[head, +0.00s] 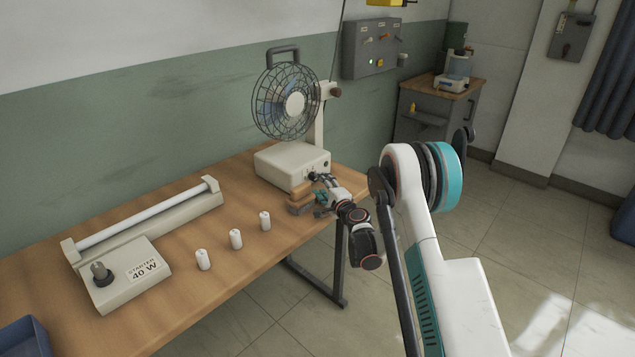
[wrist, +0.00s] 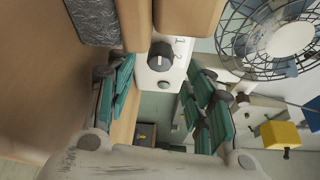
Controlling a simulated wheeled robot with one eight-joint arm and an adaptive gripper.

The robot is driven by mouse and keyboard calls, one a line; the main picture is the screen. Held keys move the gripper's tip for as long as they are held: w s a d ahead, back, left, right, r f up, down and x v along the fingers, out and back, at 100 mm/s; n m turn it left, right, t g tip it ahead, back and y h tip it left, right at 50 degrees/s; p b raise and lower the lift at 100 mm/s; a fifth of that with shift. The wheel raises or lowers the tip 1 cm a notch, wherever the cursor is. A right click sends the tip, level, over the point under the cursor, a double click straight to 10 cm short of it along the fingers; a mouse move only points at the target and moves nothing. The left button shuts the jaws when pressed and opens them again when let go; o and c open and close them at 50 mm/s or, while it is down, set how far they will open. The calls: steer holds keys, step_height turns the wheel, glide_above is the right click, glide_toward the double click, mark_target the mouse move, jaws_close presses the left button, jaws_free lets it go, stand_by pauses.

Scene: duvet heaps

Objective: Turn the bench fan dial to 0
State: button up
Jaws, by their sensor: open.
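The bench fan (head: 288,102) stands at the far right end of the wooden table, with its pale base box (head: 285,160) below. In the wrist view the dial (wrist: 160,56) is a dark round knob on the base's pale front face. The numerals 1 and 2 show beside it; I cannot tell for sure which mark it points to. My gripper (wrist: 158,76) is open, its teal fingers on either side of the dial's line, apart from the dial and empty. In the head view my gripper (head: 319,187) is close in front of the base, partly hiding its front.
Brown blocks (head: 299,199) with a grey part lie close beside my gripper; they also show in the wrist view (wrist: 190,16). Several white cylinders, including one (head: 236,239), and a tube-lamp fixture (head: 150,218) with a starter box stand left on the table (head: 215,290).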

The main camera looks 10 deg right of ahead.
steer(key=v, duration=0.7)
steer(key=s+a+r+n+g+y, duration=0.1)
steer(key=s+a+r+n, duration=0.15)
steer(key=r, duration=0.35)
steer(key=s+a+r+n+g, duration=0.1)
steer(key=s+a+r+n, duration=0.15)
steer(key=r, duration=0.45)
steer(key=s+a+r+n+g, duration=0.3)
steer(key=s+r+n, duration=0.4)
steer(key=s, duration=0.6)
steer(key=s+d+f+n+g+h, duration=0.1)
steer(key=s+d+n+g+h, duration=0.1)
steer(key=s, duration=1.3)
steer(key=s+d+n+g+h, duration=0.2)
steer(key=s+d+n+h, duration=0.1)
steer(key=s, duration=1.2)
steer(key=shift+s+d+f+g, duration=0.25)
steer(key=shift+d+f+g, duration=0.05)
steer(key=shift+d+f, duration=0.1)
